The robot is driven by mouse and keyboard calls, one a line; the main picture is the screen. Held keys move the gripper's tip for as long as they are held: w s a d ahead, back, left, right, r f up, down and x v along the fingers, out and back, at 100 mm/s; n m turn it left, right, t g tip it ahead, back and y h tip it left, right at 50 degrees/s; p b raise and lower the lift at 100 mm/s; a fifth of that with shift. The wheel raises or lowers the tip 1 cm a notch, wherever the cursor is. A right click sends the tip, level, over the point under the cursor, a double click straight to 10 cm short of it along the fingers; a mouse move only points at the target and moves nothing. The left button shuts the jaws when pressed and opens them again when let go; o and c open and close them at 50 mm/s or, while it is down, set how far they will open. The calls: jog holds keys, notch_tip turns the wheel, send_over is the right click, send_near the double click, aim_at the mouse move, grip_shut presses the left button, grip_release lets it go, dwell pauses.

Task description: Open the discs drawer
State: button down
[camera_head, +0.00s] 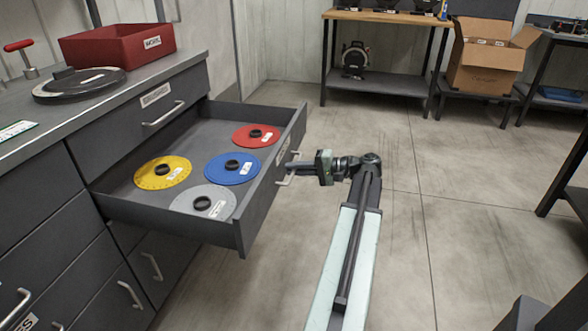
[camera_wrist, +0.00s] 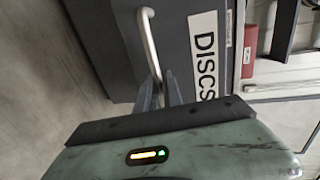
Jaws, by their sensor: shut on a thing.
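The discs drawer (camera_head: 246,215) is pulled well out of the grey cabinet in the head view. A yellow disc (camera_head: 150,178), a grey disc (camera_head: 187,201), a blue disc (camera_head: 222,175) and a red disc (camera_head: 247,142) lie flat inside it. My gripper (camera_head: 290,172) is at the drawer's front, shut on the handle (camera_head: 283,182). In the wrist view the fingers (camera_wrist: 163,92) close around the silver handle bar (camera_wrist: 149,40), beside the label reading DISCS (camera_wrist: 204,55).
The cabinet top (camera_head: 120,95) carries a red box (camera_head: 115,48) and a black round plate (camera_head: 80,88). A closed drawer (camera_head: 135,112) sits above the open one. Workbenches and a cardboard box (camera_head: 488,65) stand at the back.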

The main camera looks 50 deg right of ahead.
jog(key=c, duration=1.8)
grip_release()
jog(key=shift+o, duration=0.2)
jog(key=p+v, duration=0.1)
jog(key=v, duration=0.7)
jog(key=shift+p, duration=0.3)
jog(key=shift+f, duration=0.1)
